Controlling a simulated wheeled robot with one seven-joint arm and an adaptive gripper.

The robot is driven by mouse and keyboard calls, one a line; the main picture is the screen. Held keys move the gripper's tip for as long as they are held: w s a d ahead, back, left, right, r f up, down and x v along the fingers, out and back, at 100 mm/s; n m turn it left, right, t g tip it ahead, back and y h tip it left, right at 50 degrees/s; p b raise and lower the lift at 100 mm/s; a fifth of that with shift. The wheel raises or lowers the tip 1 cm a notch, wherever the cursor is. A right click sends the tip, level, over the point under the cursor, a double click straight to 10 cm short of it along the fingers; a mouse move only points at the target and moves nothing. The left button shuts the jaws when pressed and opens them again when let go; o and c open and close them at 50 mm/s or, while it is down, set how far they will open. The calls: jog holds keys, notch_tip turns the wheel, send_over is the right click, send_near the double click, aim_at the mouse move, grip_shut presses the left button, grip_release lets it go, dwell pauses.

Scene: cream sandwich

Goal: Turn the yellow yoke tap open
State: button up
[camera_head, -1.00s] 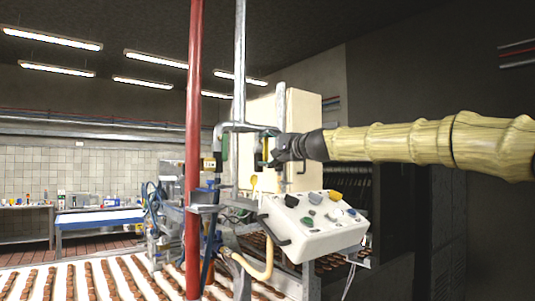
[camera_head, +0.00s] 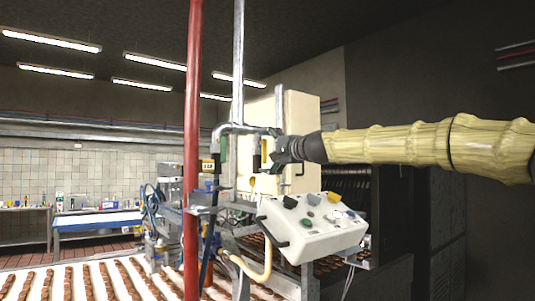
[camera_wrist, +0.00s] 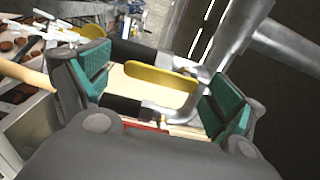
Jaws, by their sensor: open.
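The yellow tap handle (camera_wrist: 160,79) shows in the wrist view as a flat yellow bar lying between two black bars, beside a silver pipe fitting (camera_wrist: 185,115). My gripper (camera_wrist: 155,88) is open, with one teal pad left of the yellow bar and the other to its right. The pads look apart from the bar; I cannot tell how deep it lies between them. In the head view my gripper (camera_head: 270,149) is at the pipework, with a yellow piece (camera_head: 264,152) at its tip. My dark fingers partly hide the tap there.
A red upright pipe (camera_head: 193,110) and a grey upright pipe (camera_head: 239,70) stand left of my gripper. A white control box (camera_head: 315,240) with knobs is below it. A cream cabinet (camera_head: 302,120) stands behind. A conveyor with rows of brown biscuits (camera_head: 90,280) runs at lower left.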

jog(key=shift+s+d, duration=0.1)
jog(key=shift+d, duration=0.05)
jog(key=v, duration=1.1)
jog(key=shift+s+d, duration=0.2)
jog(key=shift+s, duration=0.1)
